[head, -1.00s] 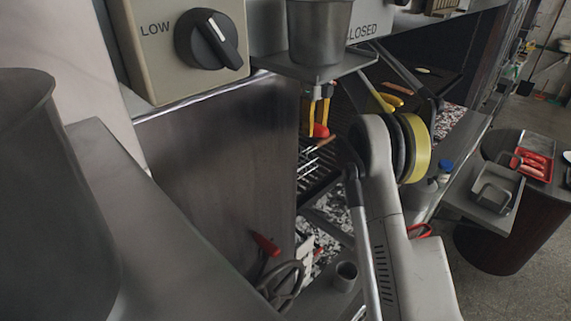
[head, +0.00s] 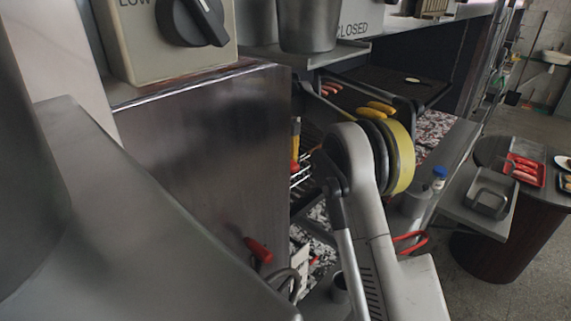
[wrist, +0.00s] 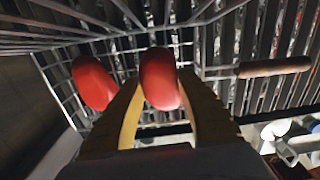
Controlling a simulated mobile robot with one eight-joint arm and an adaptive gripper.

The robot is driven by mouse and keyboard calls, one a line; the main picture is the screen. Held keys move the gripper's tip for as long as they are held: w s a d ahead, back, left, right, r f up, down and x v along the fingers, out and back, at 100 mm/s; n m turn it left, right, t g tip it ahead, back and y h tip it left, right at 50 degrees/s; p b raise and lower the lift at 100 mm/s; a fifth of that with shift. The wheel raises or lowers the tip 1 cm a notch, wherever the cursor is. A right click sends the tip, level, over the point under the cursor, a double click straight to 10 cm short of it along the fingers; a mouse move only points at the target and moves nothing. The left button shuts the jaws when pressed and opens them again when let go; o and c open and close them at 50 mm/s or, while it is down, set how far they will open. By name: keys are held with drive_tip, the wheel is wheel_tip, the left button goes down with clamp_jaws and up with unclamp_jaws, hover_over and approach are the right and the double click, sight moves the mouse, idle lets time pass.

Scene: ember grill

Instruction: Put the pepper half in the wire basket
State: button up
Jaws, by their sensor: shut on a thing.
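My gripper (wrist: 160,105) has its yellow fingers closed on a red pepper half (wrist: 160,78) in the wrist view. The pepper half is over or within the wire basket (wrist: 52,88); its exact height above the wires is hard to tell. A second red piece (wrist: 93,82) lies in the basket left of my fingers. My arm and the panel hide most of the basket.
A steel panel (head: 200,150) stands close left of my gripper. Grill bars lie under the basket. A metal pot (head: 308,25) stands on a shelf above. Yellow pieces (head: 375,108) and sausages (head: 331,88) lie behind. A red tray (head: 525,170) is on the right table.

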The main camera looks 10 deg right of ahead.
drive_tip(key=shift+f, duration=0.1)
drive_tip(key=shift+f, duration=0.5)
drive_tip(key=o, duration=1.2)
wheel_tip(320, 180, up, 9)
drive_tip(key=shift+f+p, duration=0.1)
drive_tip(key=shift+p, duration=0.85)
